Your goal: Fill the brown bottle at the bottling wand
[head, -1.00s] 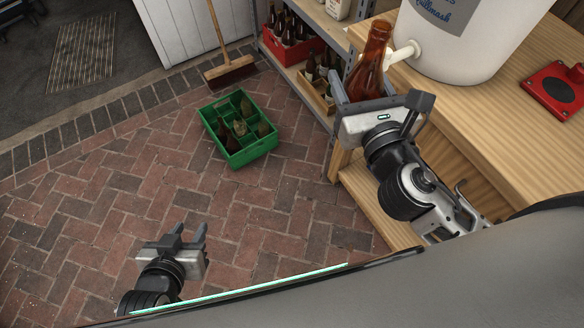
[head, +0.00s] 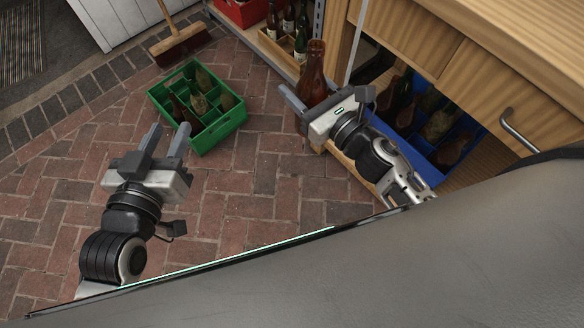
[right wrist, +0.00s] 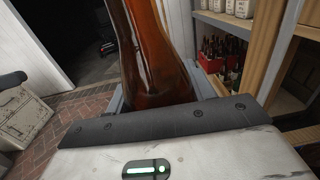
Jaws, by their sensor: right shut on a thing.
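The brown bottle (head: 312,75) is in my right gripper (head: 306,104), which is shut on it. It stands roughly upright, neck up, in front of the wooden bench. In the right wrist view the brown glass (right wrist: 155,50) rises between the fingers; I cannot tell whether there is liquid in it. A thin pale rod (head: 357,42), which looks like the bottling wand, hangs just right of the bottle, apart from it in the picture. Its upper end is out of frame. My left gripper (head: 165,140) is open and empty above the brick floor.
A green crate (head: 233,119) with several bottles stands on the bricks. A blue crate (head: 415,147) of bottles sits under the bench drawer (head: 420,40). A wooden bottle box (head: 277,44) and red crate (head: 243,10) are on the shelf. A broom (head: 182,45) stands behind.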

